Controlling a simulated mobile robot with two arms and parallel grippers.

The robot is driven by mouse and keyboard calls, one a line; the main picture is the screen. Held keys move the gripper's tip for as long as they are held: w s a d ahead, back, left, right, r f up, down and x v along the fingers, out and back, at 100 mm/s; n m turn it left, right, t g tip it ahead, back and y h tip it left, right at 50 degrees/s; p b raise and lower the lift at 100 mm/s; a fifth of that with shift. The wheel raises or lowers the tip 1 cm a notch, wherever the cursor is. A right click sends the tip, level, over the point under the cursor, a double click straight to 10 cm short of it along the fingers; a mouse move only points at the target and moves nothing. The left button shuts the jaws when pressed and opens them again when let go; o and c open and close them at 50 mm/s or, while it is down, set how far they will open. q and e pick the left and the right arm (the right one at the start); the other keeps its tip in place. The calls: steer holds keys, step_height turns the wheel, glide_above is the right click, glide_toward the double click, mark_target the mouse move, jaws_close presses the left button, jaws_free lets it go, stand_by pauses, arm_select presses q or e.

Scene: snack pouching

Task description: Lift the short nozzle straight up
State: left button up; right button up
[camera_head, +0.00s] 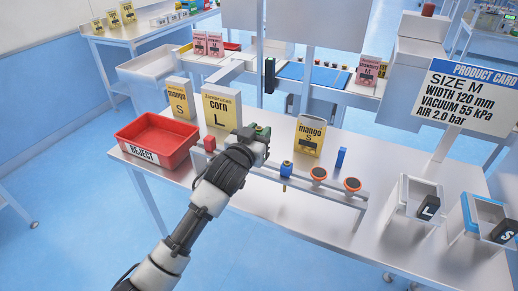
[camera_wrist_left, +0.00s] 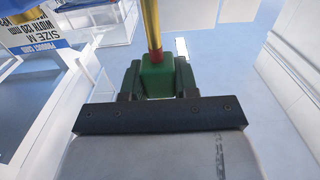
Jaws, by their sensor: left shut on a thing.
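My left gripper (camera_head: 262,134) is over the nozzle rack (camera_head: 325,192) on the steel table. In the left wrist view the gripper (camera_wrist_left: 157,80) is shut on a green nozzle block (camera_wrist_left: 156,74) with a red ring and a yellow stem. A bit of green also shows at the fingertips in the head view. My arm covers part of the rack, so I cannot tell whether the nozzle is clear of it. A blue nozzle (camera_head: 286,169) and two orange suction cups (camera_head: 319,174) sit on the rack to the right. The right gripper is not in view.
A red reject bin (camera_head: 150,153) stands on the left. A corn pouch (camera_head: 221,107) and mango pouches (camera_head: 309,136) stand behind the rack. A small blue piece (camera_head: 341,158) stands near. Trays marked L (camera_head: 416,196) and S (camera_head: 488,214) and a product card (camera_head: 469,90) are at the right.

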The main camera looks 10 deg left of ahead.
arm_select(q)
steer(key=shift+r, duration=0.75)
steer(key=shift+r, duration=0.15)
steer(key=shift+r+p, duration=3.45)
steer(key=shift+f, duration=0.1)
